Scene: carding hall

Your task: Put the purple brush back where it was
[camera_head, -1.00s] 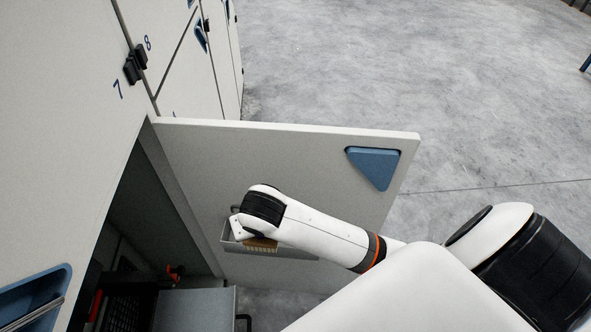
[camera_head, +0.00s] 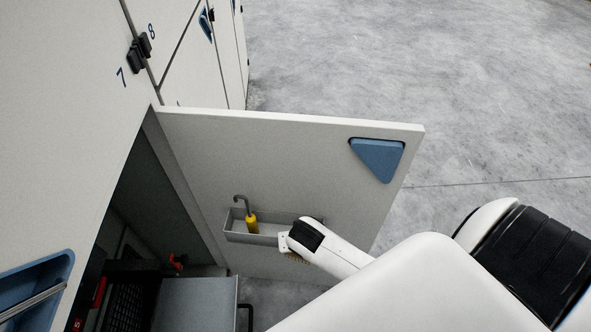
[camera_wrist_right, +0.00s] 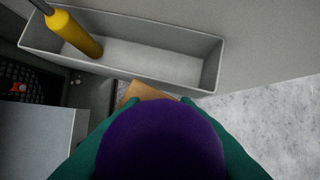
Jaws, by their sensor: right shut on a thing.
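My right gripper (camera_head: 290,247) is at the right end of a grey tray (camera_head: 262,238) on the inner face of the open door. In the right wrist view, its teal fingers (camera_wrist_right: 165,105) are shut on the purple brush (camera_wrist_right: 160,140), whose rounded purple part fills the lower middle. A brown part of the brush shows beyond it, and also below my wrist in the head view (camera_head: 297,258). The tray (camera_wrist_right: 150,65) lies just ahead of the brush, which appears outside its near wall. My left gripper is out of view.
A yellow-handled hooked tool (camera_head: 251,222) stands in the tray's left end; the rest of the tray looks empty. The open door (camera_head: 300,150) has a blue triangular handle (camera_head: 376,160). Left of it is an open compartment with a grey box (camera_head: 195,300).

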